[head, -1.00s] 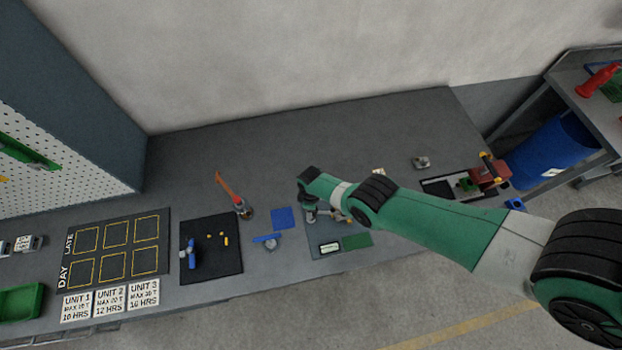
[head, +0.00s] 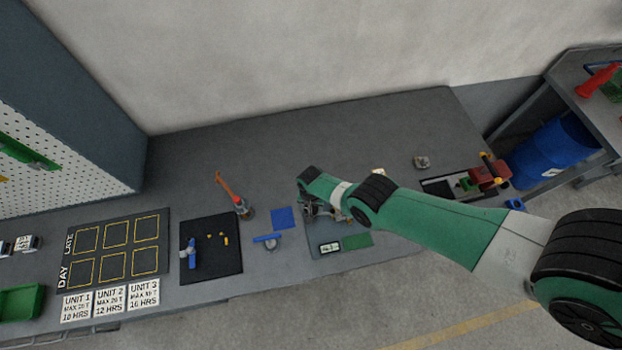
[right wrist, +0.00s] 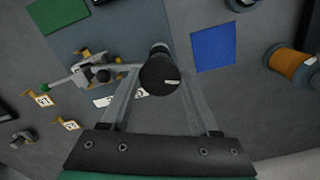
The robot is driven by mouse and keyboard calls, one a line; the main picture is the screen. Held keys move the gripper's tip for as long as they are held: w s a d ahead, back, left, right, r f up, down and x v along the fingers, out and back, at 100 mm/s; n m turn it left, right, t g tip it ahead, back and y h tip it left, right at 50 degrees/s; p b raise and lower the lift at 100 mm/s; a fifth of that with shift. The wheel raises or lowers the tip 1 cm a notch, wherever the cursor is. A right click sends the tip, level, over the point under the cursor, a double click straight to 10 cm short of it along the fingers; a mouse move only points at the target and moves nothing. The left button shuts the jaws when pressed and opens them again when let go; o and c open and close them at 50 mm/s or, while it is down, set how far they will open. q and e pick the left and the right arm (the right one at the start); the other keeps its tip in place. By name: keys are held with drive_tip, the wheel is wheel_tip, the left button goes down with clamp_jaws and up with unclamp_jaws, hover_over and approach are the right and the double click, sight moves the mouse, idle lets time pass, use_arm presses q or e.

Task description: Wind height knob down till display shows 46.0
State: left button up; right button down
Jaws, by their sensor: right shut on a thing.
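The height knob (right wrist: 159,76) is a dark round cap with a pale mark, on a post in the right wrist view. My right gripper (right wrist: 160,62) is shut on it, one finger on each side. In the head view the gripper (head: 318,210) is partly hidden by my green arm, and the knob is not clear there. The small light display (head: 330,247) lies in front of the gripper on a grey mat, beside a green pad (head: 357,241). Its digits are too small to read surely. My left gripper is not in view.
Metal fixture parts (right wrist: 95,72) and small tags (right wrist: 68,123) are close beside the right gripper. The back of the bench is clear.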

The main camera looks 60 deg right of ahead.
drive_tip(key=shift+m, duration=1.1)
drive_tip(key=shift+c, duration=0.8)
unclamp_jaws()
